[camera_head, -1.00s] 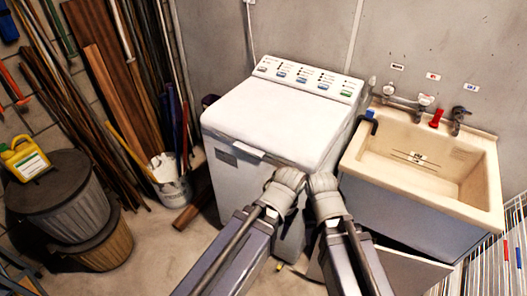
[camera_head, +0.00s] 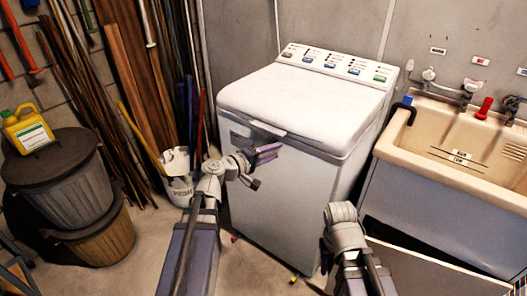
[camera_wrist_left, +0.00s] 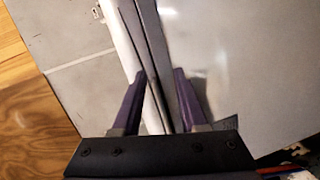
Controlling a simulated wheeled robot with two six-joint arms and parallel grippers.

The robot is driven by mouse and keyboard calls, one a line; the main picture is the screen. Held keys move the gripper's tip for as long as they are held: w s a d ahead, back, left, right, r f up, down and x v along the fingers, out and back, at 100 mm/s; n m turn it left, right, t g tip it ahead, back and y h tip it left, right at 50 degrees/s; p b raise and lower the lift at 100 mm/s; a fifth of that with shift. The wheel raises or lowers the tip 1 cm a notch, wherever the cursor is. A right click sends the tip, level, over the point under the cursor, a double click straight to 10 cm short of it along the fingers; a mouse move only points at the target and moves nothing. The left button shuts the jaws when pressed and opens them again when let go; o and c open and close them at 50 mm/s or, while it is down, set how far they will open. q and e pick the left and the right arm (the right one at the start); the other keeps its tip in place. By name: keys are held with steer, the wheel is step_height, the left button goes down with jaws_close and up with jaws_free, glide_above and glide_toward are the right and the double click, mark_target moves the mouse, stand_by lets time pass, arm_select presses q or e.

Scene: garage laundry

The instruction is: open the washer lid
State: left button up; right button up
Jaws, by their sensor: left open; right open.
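The white washer (camera_head: 300,185) stands against the back wall, with its lid (camera_head: 305,100) lying shut on top. A small pale handle tab (camera_head: 268,129) juts from the lid's front edge. My left gripper (camera_head: 268,164) is open and empty in front of the washer, just below the tab. In the left wrist view, the two purple fingers of my left gripper (camera_wrist_left: 161,73) stand apart, with a pale strip and a dark seam beyond them. I cannot tell whether they touch the washer. My right arm's wrist shows low in front of the washer; its fingers are hidden.
A cream sink (camera_head: 465,150) stands close to the washer's right side. A white bucket (camera_head: 178,180) and leaning planks (camera_head: 125,70) are at the left. A lidded bin (camera_head: 60,185) with a yellow jug (camera_head: 27,130) on it stands further left.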

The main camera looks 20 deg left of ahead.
arm_select(q)
steer(key=w+a+n+t+y+b, duration=0.1)
steer(key=a+n+t+y+b, duration=0.2)
steer(key=a, duration=0.6)
steer(key=shift+n+h, duration=0.4)
steer(key=shift+n, duration=0.2)
steer(key=shift+r+p+x, duration=0.25)
steer(key=shift+p+x, duration=0.1)
steer(key=shift+x, duration=1.75)
steer(key=shift+r+p+x, duration=0.2)
steer(key=shift+p+x, duration=0.1)
steer(key=shift+x, duration=1.75)
arm_select(e)
steer(key=shift+f, duration=1.65)
arm_select(q)
steer(key=shift+d, duration=0.2)
jaws_close()
steer(key=shift+s, duration=0.1)
